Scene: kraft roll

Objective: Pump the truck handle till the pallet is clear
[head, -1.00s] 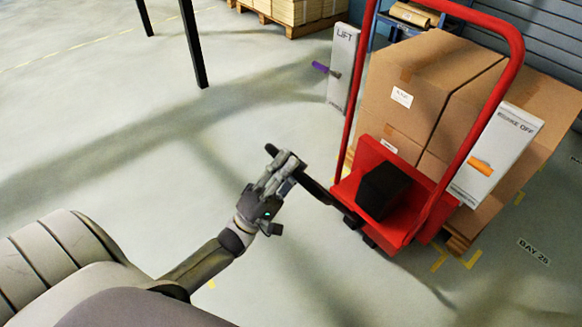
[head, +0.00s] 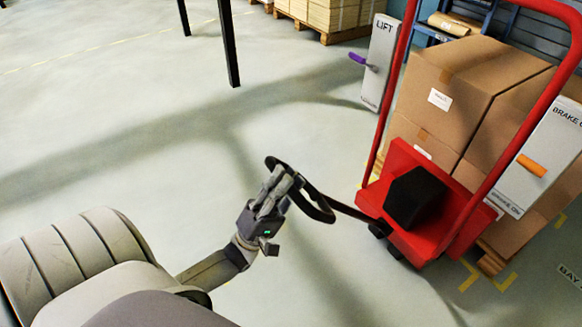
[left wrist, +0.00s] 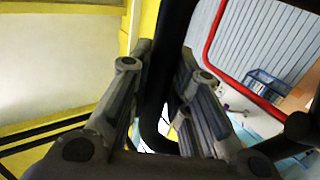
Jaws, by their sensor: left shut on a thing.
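The red pallet truck (head: 402,240) stands at the right in the head view. Its black loop handle (head: 318,207) reaches out left on a dark shaft, tilted low. My left gripper (head: 283,182) is shut on the near-left side of the loop. In the left wrist view the dark handle bar (left wrist: 172,60) passes between my fingers (left wrist: 170,110). The wooden pallet (head: 492,262) shows only as a corner under the cartons (head: 470,85); whether it touches the floor I cannot tell. My right gripper is out of view.
A white LIFT panel (head: 378,85) with a purple lever (head: 362,61) stands behind the truck. A BRAKE panel (head: 550,150) with an orange lever (head: 531,166) is at the right. Dark posts (head: 228,45) stand at the back. The floor left of the truck is clear.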

